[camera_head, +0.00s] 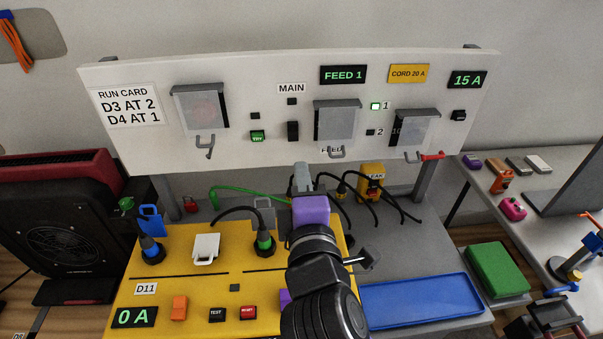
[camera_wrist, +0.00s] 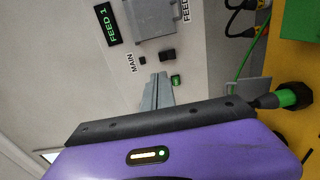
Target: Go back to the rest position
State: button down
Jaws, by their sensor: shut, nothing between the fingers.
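My gripper (camera_head: 301,170) reaches up over the yellow distribution box, in front of the lower edge of the white panel (camera_head: 250,95). Its purple housing fills the lower part of the wrist view, and its grey fingers (camera_wrist: 157,88) are closed together with nothing between them. In the wrist view the fingers appear against the panel face, near the MAIN label (camera_wrist: 131,63) and the green TRY button (camera_wrist: 176,80). I cannot tell the exact gap to the panel. My arm hides part of the yellow box's right side.
The yellow box (camera_head: 190,285) carries a white flap (camera_head: 206,248), a green plug (camera_head: 264,243) and buttons. Black cables loop behind my gripper near a yellow LEAK unit (camera_head: 371,182). A blue tray (camera_head: 420,301) lies empty at right. A black-and-red heater (camera_head: 60,225) stands at left.

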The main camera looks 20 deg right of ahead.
dwell(0.3)
jog(key=a+r+m+t+y, duration=0.2)
jog(key=a+r+y, duration=0.1)
jog(key=a, duration=0.1)
jog(key=s+a+f+m+y, duration=0.1)
jog(key=s+f+m+y, duration=0.3)
jog(key=s+f, duration=0.35)
jog(key=s+d+f+m+g, duration=0.1)
jog(key=s+d+f+m, duration=0.1)
jog(key=s, duration=0.7)
jog(key=s+d+f+m+g+h, duration=0.1)
jog(key=s+d+f+m, duration=0.2)
jog(key=s, duration=0.6)
jog(key=s+d+f+m+g, duration=0.2)
jog(key=s+f, duration=0.3)
jog(key=s, duration=0.4)
jog(key=shift+s+d+f+m, duration=0.25)
jog(key=shift+s+m, duration=0.15)
jog(key=shift+m, duration=0.3)
